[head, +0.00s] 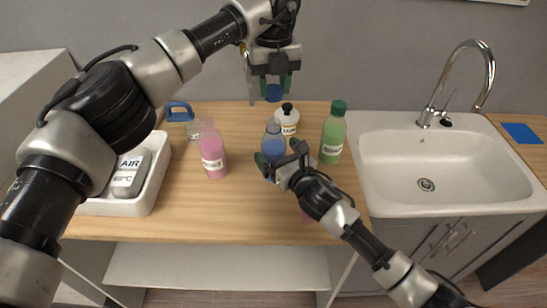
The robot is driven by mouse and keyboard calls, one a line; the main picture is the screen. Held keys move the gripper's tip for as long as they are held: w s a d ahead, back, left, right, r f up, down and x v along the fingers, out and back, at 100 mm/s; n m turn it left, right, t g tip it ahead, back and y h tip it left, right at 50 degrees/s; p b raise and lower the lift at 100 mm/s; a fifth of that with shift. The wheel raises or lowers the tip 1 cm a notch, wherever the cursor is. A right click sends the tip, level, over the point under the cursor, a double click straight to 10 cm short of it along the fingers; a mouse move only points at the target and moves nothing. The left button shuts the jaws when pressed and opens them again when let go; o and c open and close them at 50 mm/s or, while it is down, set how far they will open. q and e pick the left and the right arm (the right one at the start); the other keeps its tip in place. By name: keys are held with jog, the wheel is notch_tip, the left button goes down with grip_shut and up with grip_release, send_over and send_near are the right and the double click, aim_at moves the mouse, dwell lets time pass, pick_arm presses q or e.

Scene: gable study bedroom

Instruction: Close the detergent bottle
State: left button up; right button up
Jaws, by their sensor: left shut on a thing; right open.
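My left gripper (275,82) is shut on a blue cap (273,93) and holds it up in the air, above and behind the bottles. A clear bottle with blue liquid (273,143) stands upright on the wooden counter, with no cap visible on its neck; I take it to be the detergent bottle. My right gripper (280,160) is open, with its fingers on either side of the lower part of this bottle. I cannot tell whether they touch it. The gripper hides the bottle's base and label.
A pink bottle (213,155) stands left, a green bottle (333,135) with a green cap right, and a white black-topped bottle (287,122) behind. A white tray (143,195) lies left, the sink (440,165) right. A pink thing shows partly under my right arm.

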aim_at(274, 121)
jog(key=shift+x, duration=1)
jog(key=shift+c, duration=0.3)
jog(key=c, duration=1.3)
pick_arm(q)
jog(key=shift+f, duration=2.5)
jog(key=shift+f, duration=0.85)
jog(key=shift+f, duration=0.55)
